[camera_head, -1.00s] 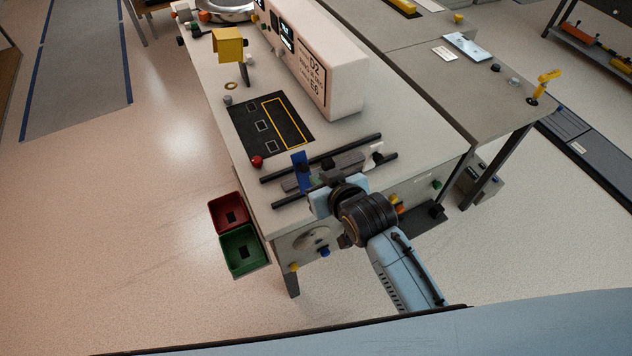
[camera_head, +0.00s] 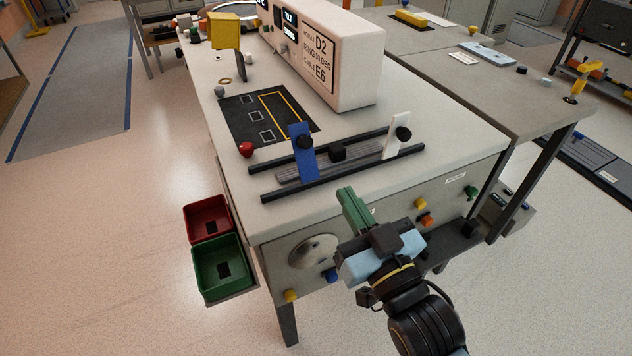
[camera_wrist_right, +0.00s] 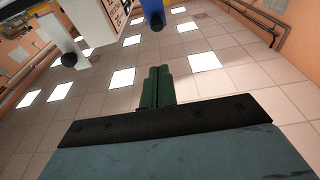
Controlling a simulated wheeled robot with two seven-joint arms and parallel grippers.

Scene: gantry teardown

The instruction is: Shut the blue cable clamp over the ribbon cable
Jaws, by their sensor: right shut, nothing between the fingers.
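The blue cable clamp (camera_head: 302,160) is a blue plate with a black knob, standing raised at the left part of two dark rails. It also shows at the top of the right wrist view (camera_wrist_right: 153,10). The grey ribbed ribbon cable (camera_head: 362,157) lies between the rails and passes by the foot of the blue clamp. My right gripper (camera_head: 350,200) has green fingers, shut and empty, in front of the bench's near edge and apart from the clamp. Its fingers (camera_wrist_right: 158,80) also show in the wrist view. My left gripper is out of view.
A red knob (camera_head: 246,149) is left of the rails. Red (camera_head: 208,218) and green (camera_head: 222,268) bins hang at the bench's left.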

